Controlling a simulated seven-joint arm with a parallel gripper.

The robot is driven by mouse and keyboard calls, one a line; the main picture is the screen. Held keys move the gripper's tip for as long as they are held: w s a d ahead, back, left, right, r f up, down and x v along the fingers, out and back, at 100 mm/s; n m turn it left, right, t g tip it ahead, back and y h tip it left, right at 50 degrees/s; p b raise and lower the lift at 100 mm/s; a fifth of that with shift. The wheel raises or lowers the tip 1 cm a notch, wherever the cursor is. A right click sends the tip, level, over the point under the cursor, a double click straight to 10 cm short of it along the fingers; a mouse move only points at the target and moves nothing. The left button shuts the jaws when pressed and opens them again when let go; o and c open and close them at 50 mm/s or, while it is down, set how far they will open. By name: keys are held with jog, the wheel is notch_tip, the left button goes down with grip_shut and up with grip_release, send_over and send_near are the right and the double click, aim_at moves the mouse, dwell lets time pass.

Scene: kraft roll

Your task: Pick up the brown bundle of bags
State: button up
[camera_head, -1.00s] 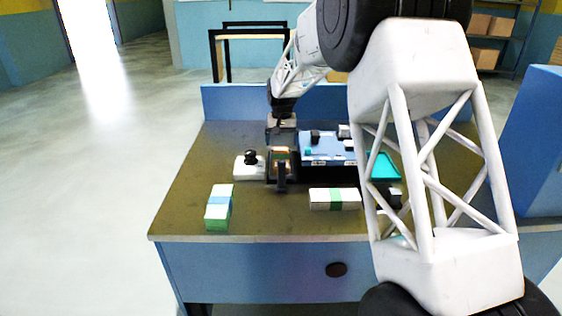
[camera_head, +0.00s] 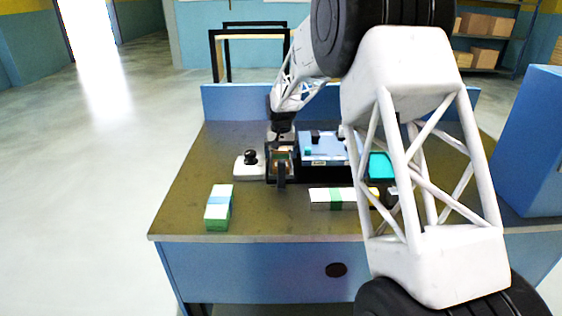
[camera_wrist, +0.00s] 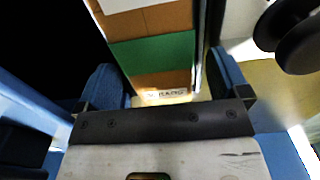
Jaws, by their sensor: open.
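The brown bundle of bags (camera_wrist: 168,20) shows in the wrist view, with a wide green band across it and a pale strip near the top edge. My gripper (camera_wrist: 168,78) is open, with one blue-padded finger on each side of the bundle. I cannot tell whether either finger touches it. In the head view my gripper (camera_head: 281,172) is low over the middle of the table. A small brown part of the bundle (camera_head: 281,154) shows there, the rest hidden by the gripper.
A white base with a black knob (camera_head: 250,164) is close on the left, a blue machine (camera_head: 322,148) close on the right. A teal tray (camera_head: 380,166) is partly hidden by my arm.

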aim_at(280, 153)
jog(key=c, duration=1.1)
jog(key=shift+r, duration=0.1)
jog(key=shift+c, duration=0.2)
notch_tip(280, 153, up, 10)
jog(key=shift+a, duration=0.1)
dwell(0.5)
